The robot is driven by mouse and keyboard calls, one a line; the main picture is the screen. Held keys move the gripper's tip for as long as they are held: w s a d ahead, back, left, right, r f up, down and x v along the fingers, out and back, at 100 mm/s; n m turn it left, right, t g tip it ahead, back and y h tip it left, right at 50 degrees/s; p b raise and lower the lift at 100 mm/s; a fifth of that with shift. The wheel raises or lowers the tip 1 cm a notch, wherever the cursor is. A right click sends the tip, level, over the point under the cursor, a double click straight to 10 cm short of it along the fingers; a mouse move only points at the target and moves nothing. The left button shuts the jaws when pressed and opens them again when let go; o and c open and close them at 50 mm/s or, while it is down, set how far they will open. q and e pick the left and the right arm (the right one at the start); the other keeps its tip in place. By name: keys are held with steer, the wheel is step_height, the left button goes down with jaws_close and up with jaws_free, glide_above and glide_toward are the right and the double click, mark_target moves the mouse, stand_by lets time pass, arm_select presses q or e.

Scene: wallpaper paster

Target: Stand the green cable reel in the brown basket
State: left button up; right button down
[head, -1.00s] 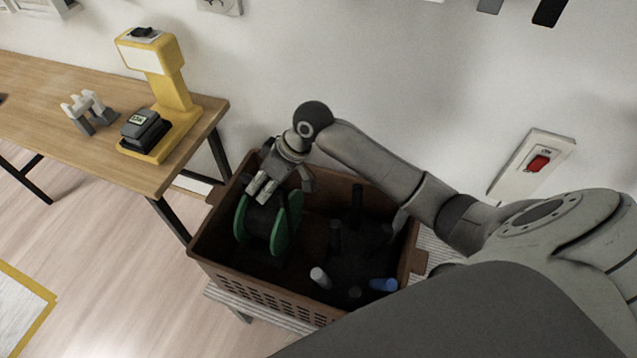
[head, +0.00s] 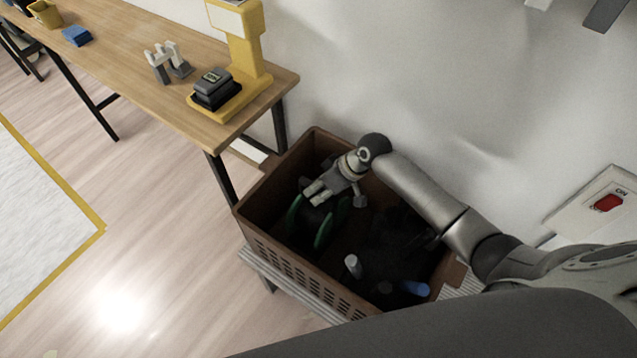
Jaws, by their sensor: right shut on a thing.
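The green cable reel (head: 325,229) is inside the brown basket (head: 292,267), in its left part. Its two green discs stand upright with a dark core between them, partly hidden by my gripper. My right gripper (head: 318,197) reaches into the basket from above and is shut on the reel. Whether the reel touches the basket floor I cannot tell in the shadow. My left gripper is not in view.
Dark objects, a grey-tipped one (head: 353,265) and a blue-tipped one (head: 415,288) fill the basket's right part. The basket is on a slatted stand (head: 290,287). A wooden table (head: 205,125) with a yellow device (head: 245,60) is at upper left. A wall is behind.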

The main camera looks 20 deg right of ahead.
steer(key=shift+w, duration=0.15)
steer(key=c, duration=1.3)
jaws_free()
steer(key=shift+f, duration=0.15)
steer(key=shift+s, duration=0.2)
steer(key=v, duration=1.2)
